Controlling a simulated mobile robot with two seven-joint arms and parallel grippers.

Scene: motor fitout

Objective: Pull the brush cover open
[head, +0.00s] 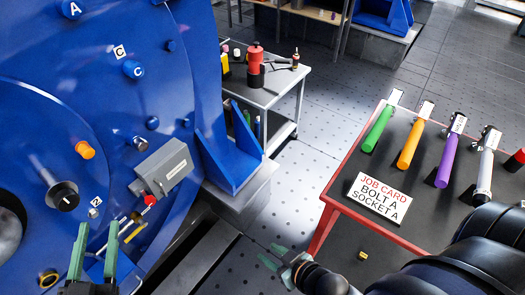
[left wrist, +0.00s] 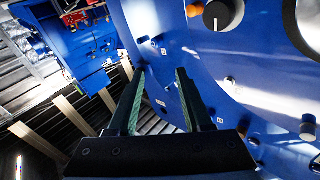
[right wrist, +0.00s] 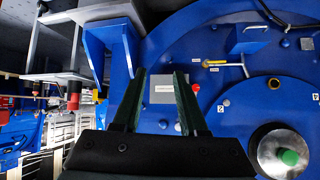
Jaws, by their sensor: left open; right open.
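The brush cover is likely the grey box (head: 163,168) on the blue motor face (head: 110,105); a red knob (head: 150,200) sits at its lower edge. In the right wrist view the grey box (right wrist: 165,89) shows between my fingers at a distance, with the red knob (right wrist: 196,87) just right of it. My left gripper (head: 95,240) is open and empty, below and left of the box. My right gripper (head: 272,256) is open and empty, well right of and below the box. Neither touches the cover. I cannot make out the cover in the left wrist view.
A red-edged table (head: 340,212) at right holds a job card (head: 380,198) reading bolt A, socket A, and several coloured-handled tools. A grey cart (head: 262,95) stands behind the motor. Floor between motor and table is clear.

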